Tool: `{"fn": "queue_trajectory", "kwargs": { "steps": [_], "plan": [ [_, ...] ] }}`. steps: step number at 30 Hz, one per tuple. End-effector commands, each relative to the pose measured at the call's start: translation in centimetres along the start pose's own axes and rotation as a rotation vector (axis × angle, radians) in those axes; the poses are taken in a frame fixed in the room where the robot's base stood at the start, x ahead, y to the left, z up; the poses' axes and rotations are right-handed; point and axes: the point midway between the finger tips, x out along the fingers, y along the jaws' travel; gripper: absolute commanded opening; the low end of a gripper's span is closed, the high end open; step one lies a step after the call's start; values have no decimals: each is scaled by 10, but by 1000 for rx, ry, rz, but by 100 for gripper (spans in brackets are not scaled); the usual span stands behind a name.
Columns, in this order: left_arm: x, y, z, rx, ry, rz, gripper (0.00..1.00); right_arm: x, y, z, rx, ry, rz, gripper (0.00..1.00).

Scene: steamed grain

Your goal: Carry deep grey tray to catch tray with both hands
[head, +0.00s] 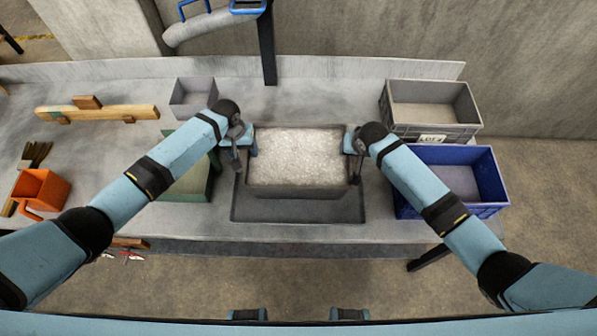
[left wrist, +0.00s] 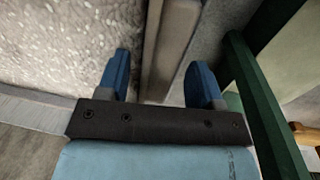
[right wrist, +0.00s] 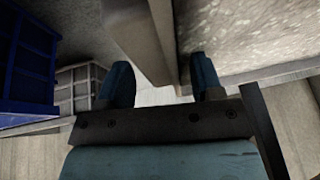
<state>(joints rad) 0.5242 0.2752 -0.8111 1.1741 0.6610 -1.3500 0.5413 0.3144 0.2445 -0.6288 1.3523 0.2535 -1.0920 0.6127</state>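The deep grey tray (head: 297,191), filled with pale grain, is in the middle of the head view. It sits over the back part of a wider, darker grey catch tray (head: 297,208); whether it rests on it or hangs just above I cannot tell. My left gripper (head: 240,150) is at its left wall. In the left wrist view the fingers (left wrist: 160,82) stand apart, with the tray wall (left wrist: 168,45) between them and gaps showing. My right gripper (head: 354,150) is at the right wall. In the right wrist view its fingers (right wrist: 162,82) also stand apart around the wall (right wrist: 152,40).
A green tray (head: 190,186) stands close on the left, a small grey bin (head: 194,98) behind it. A blue crate (head: 450,211) and a grey crate (head: 432,131) stand on the right. An orange container (head: 42,187) and a wooden piece (head: 97,112) lie far left.

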Motion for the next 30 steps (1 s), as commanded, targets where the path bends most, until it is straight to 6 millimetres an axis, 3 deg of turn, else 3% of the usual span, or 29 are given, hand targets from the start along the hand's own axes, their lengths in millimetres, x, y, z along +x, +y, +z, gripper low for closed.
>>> {"fn": "queue_trajectory", "kwargs": {
  "steps": [14, 17, 30],
  "plan": [
    [-4, 1, 0, 3, 2, 2, 60, 0, -1, 0, -2, 0, -1, 60],
    [-15, 1, -1, 3, 3, 2, 60, 0, -1, 0, -2, 0, -1, 60],
    [-102, 1, -1, 3, 2, 2, 60, 0, -1, 0, -3, 0, -1, 60]
  ]
}}
